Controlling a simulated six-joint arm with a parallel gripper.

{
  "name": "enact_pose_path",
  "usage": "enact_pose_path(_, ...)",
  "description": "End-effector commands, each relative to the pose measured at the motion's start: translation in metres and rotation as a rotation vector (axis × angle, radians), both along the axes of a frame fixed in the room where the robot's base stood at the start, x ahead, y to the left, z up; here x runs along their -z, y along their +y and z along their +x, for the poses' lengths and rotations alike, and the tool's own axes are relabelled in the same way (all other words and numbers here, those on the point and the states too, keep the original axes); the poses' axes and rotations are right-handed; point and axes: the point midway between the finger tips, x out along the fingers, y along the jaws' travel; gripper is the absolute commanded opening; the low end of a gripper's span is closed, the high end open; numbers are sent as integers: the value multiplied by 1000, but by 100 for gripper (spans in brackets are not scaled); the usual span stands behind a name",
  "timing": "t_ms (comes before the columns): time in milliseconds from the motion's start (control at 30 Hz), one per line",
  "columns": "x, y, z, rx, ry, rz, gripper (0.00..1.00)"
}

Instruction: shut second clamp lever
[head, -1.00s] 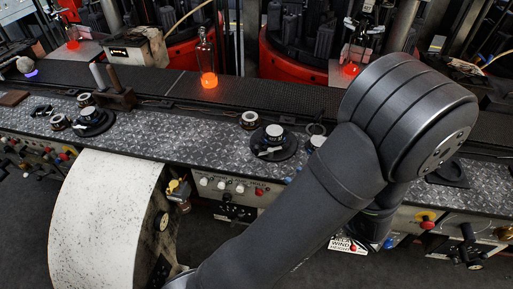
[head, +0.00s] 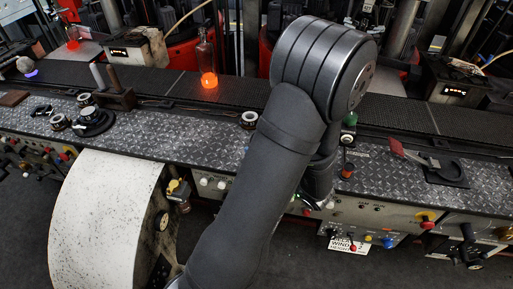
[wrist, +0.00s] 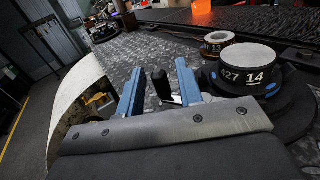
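My gripper (wrist: 160,70) shows in the wrist view as two blue fingers standing apart. A black clamp lever handle (wrist: 161,86) is between them, with a gap visible on its left side; contact on the right is unclear. Beside it on the right is a round mould (wrist: 247,68) marked "A27 14" on a dark round base (wrist: 290,118). The lever's pivot is hidden. In the head view my arm covers my gripper and this mould.
A small ring marked "13" (wrist: 217,42) stands behind the mould; it also shows in the head view (head: 249,120). Another mould fixture (head: 92,118) is at the left, and a fixture with a red-handled lever (head: 398,148) at the right. A glowing bottle (head: 207,70) stands on the conveyor.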

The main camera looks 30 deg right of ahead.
Motion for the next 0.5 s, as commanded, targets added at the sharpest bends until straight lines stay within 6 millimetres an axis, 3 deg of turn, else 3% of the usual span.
enact_pose_path(400,0,2,7,0,0,0,33)
enact_pose_path(500,0,2,7,0,0,0,16)
